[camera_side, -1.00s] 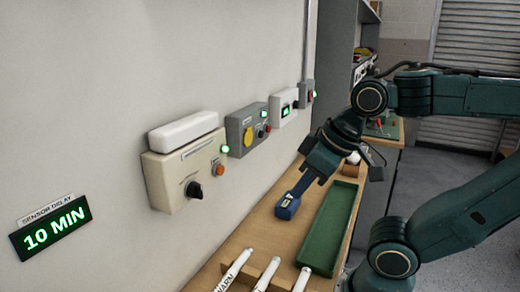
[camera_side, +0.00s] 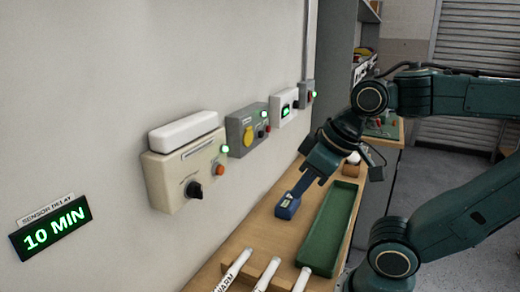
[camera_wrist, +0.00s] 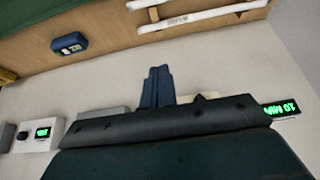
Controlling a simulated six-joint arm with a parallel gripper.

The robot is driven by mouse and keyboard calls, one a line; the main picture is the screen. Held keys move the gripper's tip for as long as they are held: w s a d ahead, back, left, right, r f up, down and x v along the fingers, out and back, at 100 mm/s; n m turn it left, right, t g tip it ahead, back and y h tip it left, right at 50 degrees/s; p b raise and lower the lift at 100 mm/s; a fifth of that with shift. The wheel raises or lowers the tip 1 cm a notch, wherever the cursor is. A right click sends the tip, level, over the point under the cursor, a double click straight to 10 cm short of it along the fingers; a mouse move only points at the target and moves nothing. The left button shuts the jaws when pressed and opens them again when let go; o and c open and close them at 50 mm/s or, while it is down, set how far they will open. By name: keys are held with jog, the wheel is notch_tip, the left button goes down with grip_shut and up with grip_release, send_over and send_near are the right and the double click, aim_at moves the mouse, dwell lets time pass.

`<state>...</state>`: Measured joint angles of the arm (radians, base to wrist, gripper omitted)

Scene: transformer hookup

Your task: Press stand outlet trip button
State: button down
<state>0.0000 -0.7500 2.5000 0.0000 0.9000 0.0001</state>
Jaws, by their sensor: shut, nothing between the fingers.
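A grey box (camera_side: 246,131) with a round yellow outlet cover (camera_side: 249,135) is on the wall. It carries a small red button (camera_side: 267,130), a dark knob and a lit green lamp. I cannot read its label, so I cannot tell whether this is the stand outlet. My gripper (camera_side: 301,192) is shut and empty, pointing down over the bench, well to the right of the wall boxes. In the side view its fingertips appear close to a blue device (camera_side: 287,206). In the wrist view the closed fingers (camera_wrist: 157,78) are apart from the blue device (camera_wrist: 69,43).
A beige box (camera_side: 181,172) with a black knob and orange button, a white box (camera_side: 281,109) with a green display, and a small grey box (camera_side: 307,94) share the wall. On the bench (camera_side: 246,241) are a green tray (camera_side: 333,225) and several white labelled tubes (camera_side: 268,272).

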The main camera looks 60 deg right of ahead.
aim_at(261, 134)
jog(key=shift+w+d, duration=0.1)
jog(key=w+d+f+m+t+h, duration=0.1)
jog(key=w+d+m+t+h, duration=0.2)
jog(key=w+d+m, duration=0.7)
jog(key=s+d+m+t+h, duration=0.1)
jog(key=s+d+m+h, duration=0.1)
jog(key=d+m, duration=1.1)
jog(key=shift+s+d+f+m+h, duration=0.2)
jog(key=shift+d+m+h, duration=0.1)
jog(key=shift+d+h, duration=0.55)
jog(key=shift+w+d, duration=0.1)
jog(key=shift+w, duration=0.05)
jog(key=w, duration=0.8)
jog(key=shift+w, duration=0.25)
